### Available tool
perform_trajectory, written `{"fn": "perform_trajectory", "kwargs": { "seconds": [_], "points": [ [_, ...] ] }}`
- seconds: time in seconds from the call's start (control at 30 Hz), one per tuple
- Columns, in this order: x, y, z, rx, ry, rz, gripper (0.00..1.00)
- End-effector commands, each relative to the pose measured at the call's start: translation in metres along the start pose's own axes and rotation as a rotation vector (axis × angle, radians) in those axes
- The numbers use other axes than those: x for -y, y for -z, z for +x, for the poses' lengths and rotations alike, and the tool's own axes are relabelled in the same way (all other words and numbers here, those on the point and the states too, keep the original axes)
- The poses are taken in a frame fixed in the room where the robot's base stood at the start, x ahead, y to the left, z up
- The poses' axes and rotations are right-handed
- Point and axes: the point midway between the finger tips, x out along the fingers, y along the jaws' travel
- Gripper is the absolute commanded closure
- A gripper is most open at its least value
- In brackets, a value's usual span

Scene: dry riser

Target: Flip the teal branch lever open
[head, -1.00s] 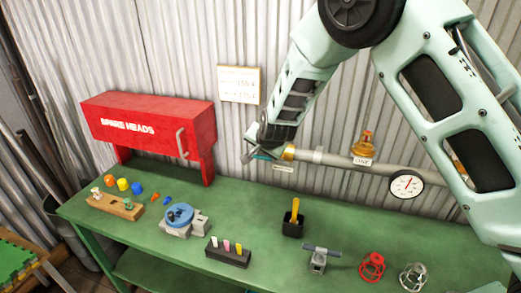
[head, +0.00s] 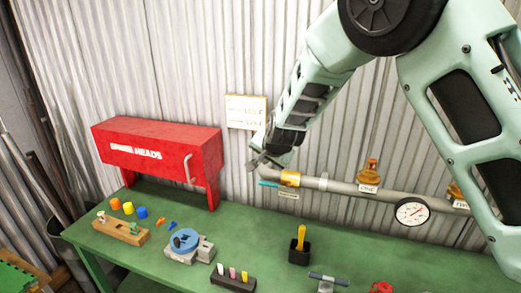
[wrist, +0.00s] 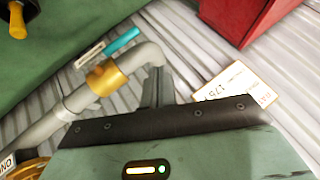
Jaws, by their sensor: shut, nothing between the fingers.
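The teal branch lever (head: 269,184) is on a brass valve (head: 290,179) at the left end of a grey pipe (head: 340,187) along the wall. In the wrist view the teal lever (wrist: 122,41) points away from the brass valve body (wrist: 103,78), beside the pipe's bent end. My gripper (head: 256,164) is shut and empty, just above and left of the valve in the head view. In the wrist view its fingers (wrist: 160,75) are at the pipe elbow, apart from the lever; whether they touch the pipe I cannot tell.
A red spare heads cabinet (head: 160,155) stands to the left on the green bench (head: 180,267). A paper sign (head: 246,112) hangs on the corrugated wall. A black holder (head: 299,252) stands below.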

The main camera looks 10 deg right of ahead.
Motion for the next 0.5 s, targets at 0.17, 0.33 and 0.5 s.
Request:
{"fn": "perform_trajectory", "kwargs": {
  "seconds": [0.17, 0.33, 0.5],
  "points": [
    [0.014, -0.003, -0.028, 0.0, 0.004, -0.003, 1.0],
    [0.021, -0.004, -0.047, 0.001, 0.003, -0.002, 1.0],
    [0.024, -0.003, -0.056, -0.001, 0.001, 0.001, 1.0]
  ]
}}
